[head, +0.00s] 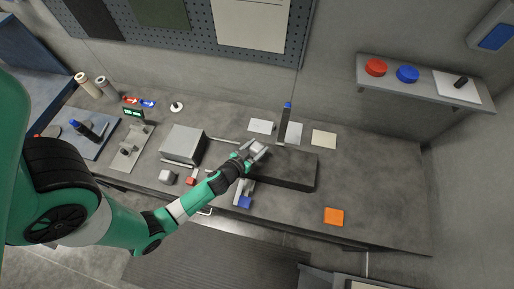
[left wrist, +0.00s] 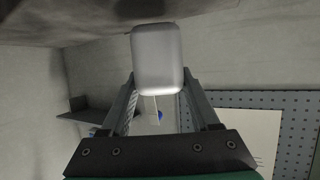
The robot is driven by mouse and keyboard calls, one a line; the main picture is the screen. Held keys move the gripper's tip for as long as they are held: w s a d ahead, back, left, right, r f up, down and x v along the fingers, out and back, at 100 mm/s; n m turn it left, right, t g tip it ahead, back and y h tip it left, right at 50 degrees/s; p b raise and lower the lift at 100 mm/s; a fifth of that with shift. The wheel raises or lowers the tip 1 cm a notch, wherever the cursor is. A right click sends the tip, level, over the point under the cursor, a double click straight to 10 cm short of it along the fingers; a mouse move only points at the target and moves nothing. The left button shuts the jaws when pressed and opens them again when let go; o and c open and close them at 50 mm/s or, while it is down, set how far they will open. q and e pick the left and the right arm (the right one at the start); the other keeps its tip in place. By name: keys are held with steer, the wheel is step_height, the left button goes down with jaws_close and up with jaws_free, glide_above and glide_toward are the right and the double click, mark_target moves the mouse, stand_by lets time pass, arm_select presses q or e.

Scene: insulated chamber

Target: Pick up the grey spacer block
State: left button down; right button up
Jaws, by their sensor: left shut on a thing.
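My left gripper (head: 257,150) is shut on a light grey block with rounded edges, which I take to be the grey spacer block (left wrist: 157,60). In the left wrist view the block sits between the two fingertips. In the head view only a small pale part of the block (head: 259,146) shows at the fingertips, near the left end of a long dark block (head: 292,171). The gap below the held block is hard to judge. My right gripper is not in view.
Another small grey block (head: 167,177) and a larger grey box (head: 183,144) stand to the left. A dark upright post with a blue top (head: 285,122) stands just behind the gripper. An orange square (head: 334,216) lies right; the bench's right side is largely clear.

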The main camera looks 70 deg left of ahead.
arm_select(q)
steer(key=s+r, duration=0.1)
steer(key=d+r, duration=0.1)
steer(key=r, duration=0.1)
steer(key=s+d+r, duration=0.1)
steer(key=r, duration=0.1)
steer(key=shift+s+d+p, duration=0.2)
steer(key=shift+s+p, duration=0.15)
steer(key=w+b+v, duration=0.1)
steer(key=b+v, duration=0.3)
steer(key=v, duration=0.7)
steer(key=shift+s+d+r, duration=0.2)
steer(key=shift+d+r, duration=0.3)
steer(key=shift+d, duration=0.05)
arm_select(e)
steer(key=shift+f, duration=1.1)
